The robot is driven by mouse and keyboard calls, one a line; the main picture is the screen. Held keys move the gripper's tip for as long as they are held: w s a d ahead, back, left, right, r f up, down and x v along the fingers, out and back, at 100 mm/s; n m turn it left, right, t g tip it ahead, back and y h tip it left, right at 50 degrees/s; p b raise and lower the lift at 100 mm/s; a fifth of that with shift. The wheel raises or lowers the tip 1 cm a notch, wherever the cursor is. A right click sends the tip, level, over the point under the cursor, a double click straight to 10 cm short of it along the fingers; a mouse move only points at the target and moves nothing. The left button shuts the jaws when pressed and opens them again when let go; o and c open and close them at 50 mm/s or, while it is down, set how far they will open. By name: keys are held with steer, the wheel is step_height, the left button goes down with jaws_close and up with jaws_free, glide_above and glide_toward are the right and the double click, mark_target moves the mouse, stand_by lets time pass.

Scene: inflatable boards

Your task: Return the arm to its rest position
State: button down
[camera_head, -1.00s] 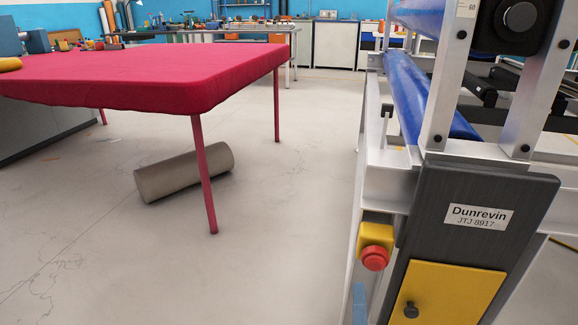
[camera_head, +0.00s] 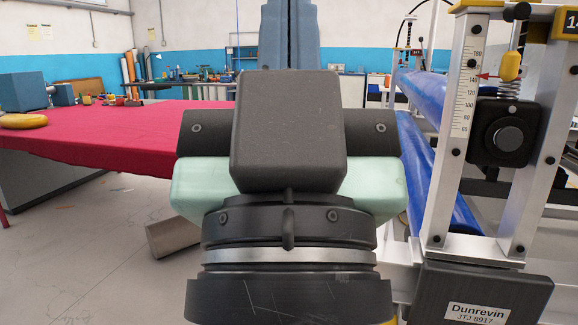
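My gripper (camera_head: 289,28) points up in the middle of the picture. Its two blue-grey fingers stand side by side with only a narrow dark line between them, and they look shut with nothing seen held. The fingers run up to the top edge, so their tips may be cut off. Below them are my dark wrist block, pale green housing and black wrist rings, which fill the lower middle and hide much of the floor.
A red-covered table (camera_head: 100,135) stands at left, with a yellow ring (camera_head: 23,121) on it. A machine frame (camera_head: 455,130) with blue rollers (camera_head: 418,165) stands close at right. Workbenches line the back wall.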

step_height(320, 180, up, 33)
steer(key=p, duration=3.1)
